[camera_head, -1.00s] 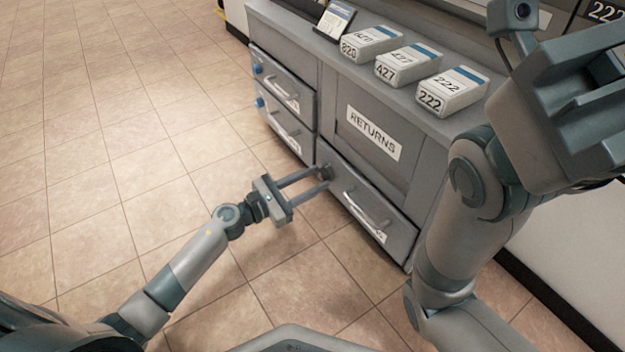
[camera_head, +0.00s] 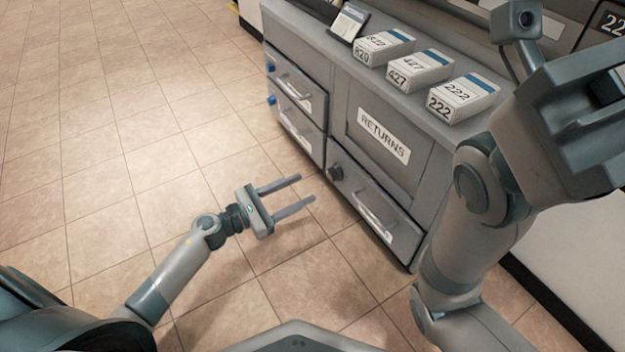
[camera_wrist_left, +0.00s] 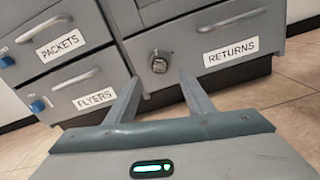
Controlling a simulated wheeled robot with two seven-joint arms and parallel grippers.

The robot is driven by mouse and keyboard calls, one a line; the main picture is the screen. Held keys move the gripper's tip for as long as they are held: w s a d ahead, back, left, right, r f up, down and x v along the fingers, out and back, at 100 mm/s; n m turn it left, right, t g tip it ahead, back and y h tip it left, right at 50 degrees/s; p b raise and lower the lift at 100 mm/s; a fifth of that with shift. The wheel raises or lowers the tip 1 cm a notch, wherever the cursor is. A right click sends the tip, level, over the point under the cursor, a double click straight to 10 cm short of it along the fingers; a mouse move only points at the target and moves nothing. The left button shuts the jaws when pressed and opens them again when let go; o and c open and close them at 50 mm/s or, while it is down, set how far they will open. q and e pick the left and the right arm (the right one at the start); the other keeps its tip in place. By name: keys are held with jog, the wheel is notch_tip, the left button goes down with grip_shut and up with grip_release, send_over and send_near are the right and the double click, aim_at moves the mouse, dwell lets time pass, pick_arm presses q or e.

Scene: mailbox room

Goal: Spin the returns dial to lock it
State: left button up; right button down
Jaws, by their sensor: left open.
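The returns dial is a dark round knob (camera_head: 335,173) at the left end of the lower returns drawer front (camera_head: 372,215). In the left wrist view the dial (camera_wrist_left: 158,62) sits left of the drawer's "RETURNS" label (camera_wrist_left: 231,52). My left gripper (camera_head: 307,189) is open and empty, apart from the dial and to its left in the head view. In the left wrist view its two fingers (camera_wrist_left: 158,92) point toward the dial, which shows between and beyond them. My right arm stands at the right, its gripper (camera_head: 590,110) large and close to the head camera; its fingertips are unclear.
Left of the dial are two drawers labelled "PACKETS" (camera_wrist_left: 60,49) and "FLYERS" (camera_wrist_left: 95,98), with blue knobs. Above is a panel with a "RETURNS" sign (camera_head: 384,136). Parcels 820, 427 and 222 (camera_head: 462,97) sit on the counter. The tiled floor (camera_head: 130,180) is open at left.

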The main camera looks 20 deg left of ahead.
pick_arm(q)
jog(key=p+v, duration=0.2)
jog(key=v, duration=0.7)
jog(key=shift+s+a, duration=0.25)
jog(key=shift+s, duration=0.1)
